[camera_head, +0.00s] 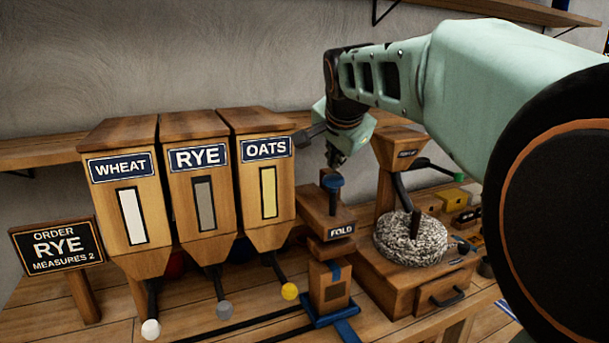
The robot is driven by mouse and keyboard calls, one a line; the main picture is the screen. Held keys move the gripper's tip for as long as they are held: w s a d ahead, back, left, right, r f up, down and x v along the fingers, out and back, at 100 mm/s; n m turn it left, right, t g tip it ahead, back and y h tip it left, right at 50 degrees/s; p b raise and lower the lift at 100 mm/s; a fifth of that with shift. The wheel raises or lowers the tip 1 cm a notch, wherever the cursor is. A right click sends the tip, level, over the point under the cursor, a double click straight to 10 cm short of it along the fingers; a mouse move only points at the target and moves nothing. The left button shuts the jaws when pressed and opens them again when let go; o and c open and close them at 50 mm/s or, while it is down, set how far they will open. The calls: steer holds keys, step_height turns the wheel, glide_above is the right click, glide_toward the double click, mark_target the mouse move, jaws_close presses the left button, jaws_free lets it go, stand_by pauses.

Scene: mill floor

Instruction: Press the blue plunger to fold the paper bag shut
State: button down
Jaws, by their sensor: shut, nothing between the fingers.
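The blue plunger (332,181) stands upright on top of the wooden press labelled FOLD (341,230). The brown paper bag (330,287) stands on a blue tray (338,318) under the press, and a blue strip shows near its top. The press hides part of the bag's top. My gripper (336,160) is shut and empty, pointing down just above the plunger. I cannot tell whether its fingertips touch the plunger.
WHEAT (120,200), RYE (196,185) and OATS (262,180) dispensers stand left of the press, with ball-ended levers below. A stone mill (411,238) on a drawered base stands close right. An order sign (58,248) reads RYE, MEASURES 2.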

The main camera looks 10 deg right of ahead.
steer(key=shift+r+p, duration=1.9)
steer(key=shift+r, duration=0.65)
steer(key=shift+d+f, duration=0.1)
steer(key=shift+d, duration=0.05)
